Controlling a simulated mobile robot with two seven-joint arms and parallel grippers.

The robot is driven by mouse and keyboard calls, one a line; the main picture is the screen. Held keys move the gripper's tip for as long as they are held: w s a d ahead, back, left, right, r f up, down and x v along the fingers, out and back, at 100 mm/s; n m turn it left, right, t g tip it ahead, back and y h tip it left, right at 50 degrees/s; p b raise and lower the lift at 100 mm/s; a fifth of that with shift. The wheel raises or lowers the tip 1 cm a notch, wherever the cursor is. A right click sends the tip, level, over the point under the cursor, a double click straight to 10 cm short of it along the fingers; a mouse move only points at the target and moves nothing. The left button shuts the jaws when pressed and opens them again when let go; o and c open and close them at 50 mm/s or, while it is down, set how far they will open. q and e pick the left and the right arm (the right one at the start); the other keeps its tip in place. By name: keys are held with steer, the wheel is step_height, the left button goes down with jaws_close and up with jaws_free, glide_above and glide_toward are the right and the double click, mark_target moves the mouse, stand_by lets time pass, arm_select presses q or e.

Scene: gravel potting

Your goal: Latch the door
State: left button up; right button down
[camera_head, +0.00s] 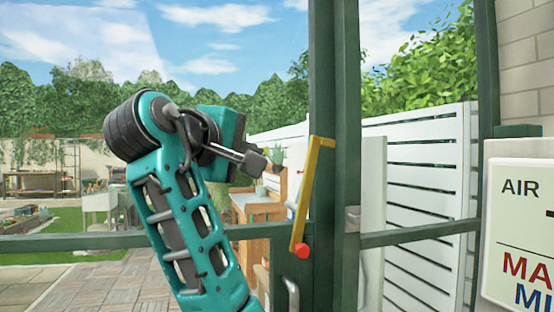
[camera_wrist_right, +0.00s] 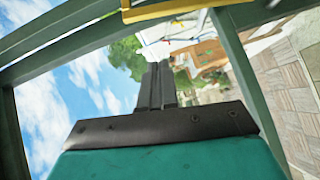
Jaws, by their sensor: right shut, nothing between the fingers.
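The door is a green-framed glazed panel; its upright (camera_head: 320,60) stands beside another green post (camera_head: 347,120). A yellow latch bar (camera_head: 312,195) hangs steeply over the upright, slightly tilted, with a red knob (camera_head: 302,251) at its lower end. A yellow bar also crosses the top of the right wrist view (camera_wrist_right: 170,8). A small grey bracket (camera_head: 352,218) sits on the post to the right. My right gripper (camera_head: 264,160) is shut and empty, left of the bar, pointing towards it and apart from it. Its closed fingers also show in the wrist view (camera_wrist_right: 157,72). My left gripper is out of view.
A pale handle (camera_head: 291,296) is below the knob. A green crossbar (camera_head: 400,234) runs across at mid height. A white sign (camera_head: 520,230) stands at the right. Behind the glass are a wooden bench (camera_head: 258,205), a white fence and paving.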

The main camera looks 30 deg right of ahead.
steer(key=s+d+p+x, duration=0.1)
steer(key=s+x, duration=0.1)
steer(key=x, duration=1)
steer(key=shift+d+f, duration=0.3)
steer(key=shift+d, duration=0.1)
steer(key=shift+d, duration=0.1)
